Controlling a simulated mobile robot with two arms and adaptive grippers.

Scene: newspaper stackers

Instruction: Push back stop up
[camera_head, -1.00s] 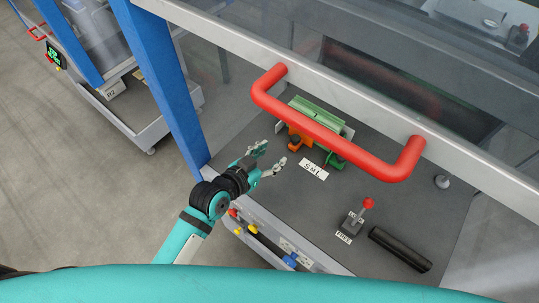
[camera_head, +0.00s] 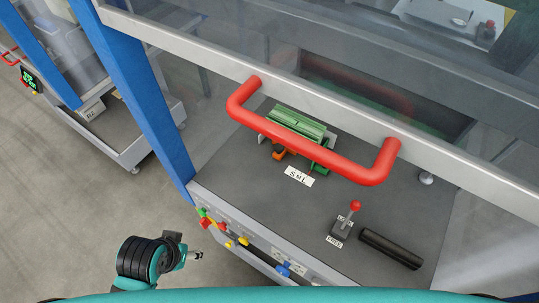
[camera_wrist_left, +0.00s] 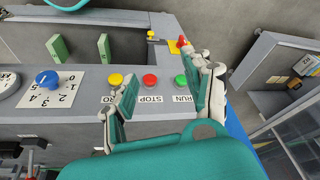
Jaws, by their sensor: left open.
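My left gripper (camera_head: 198,255) is low at the left in the head view, outside the machine and in front of its button panel. In the left wrist view, its two fingers (camera_wrist_left: 165,85) are apart with nothing between them. A green block with orange parts (camera_head: 298,122) sits behind the red handle on the machine's grey deck, above an "SML" label (camera_head: 299,176). I cannot tell for sure which part is the back stop. A red-knobbed lever (camera_head: 355,206) stands between LOCK and FREE labels. My right gripper is not in view.
The red bar handle (camera_head: 310,143) crosses over the deck. A black cylinder (camera_head: 391,248) lies at the right. The wrist view shows yellow (camera_wrist_left: 116,79), red STOP (camera_wrist_left: 150,81) and green RUN (camera_wrist_left: 181,82) buttons, plus a blue dial (camera_wrist_left: 47,79). Open floor lies at left.

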